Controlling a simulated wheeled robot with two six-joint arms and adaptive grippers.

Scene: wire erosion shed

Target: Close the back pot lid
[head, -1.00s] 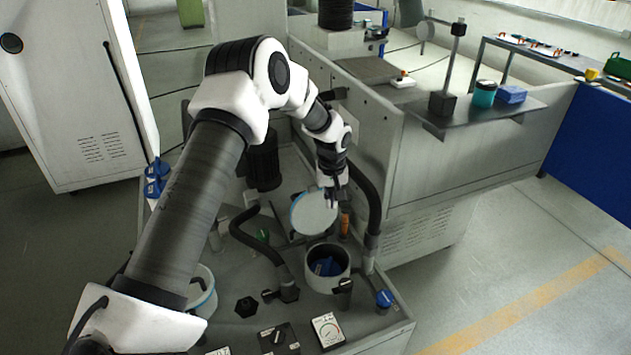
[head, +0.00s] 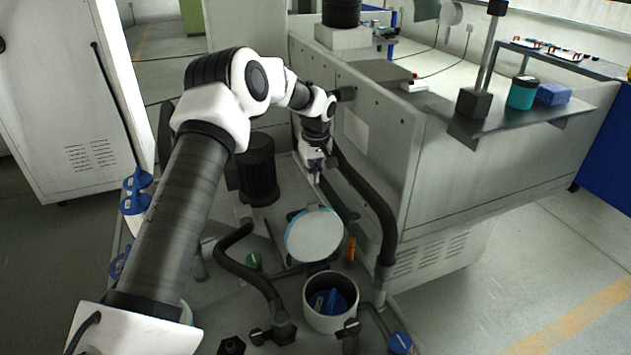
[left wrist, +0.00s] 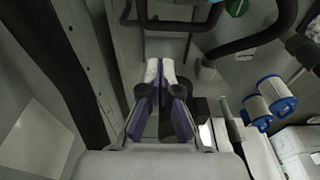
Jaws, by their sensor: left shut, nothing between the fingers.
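The back pot (head: 312,310) is a white round pot with blue items inside, at the lower middle of the head view. Its pale round lid (head: 314,236) with a blue rim stands open, tilted up behind the pot's mouth. My left gripper (head: 317,180) is above and behind the lid's upper edge, apparently clear of it. Its fingers (left wrist: 161,70) are shut with nothing between them in the left wrist view. I cannot make out the lid in that view. My right gripper is not in view.
A dark hose (head: 372,195) curves down right of the lid, beside the grey machine wall (head: 385,130). Another hose (head: 240,268) bends left of the pot. A dark motor (head: 258,170) stands behind. An orange piece (head: 351,250) is right of the lid.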

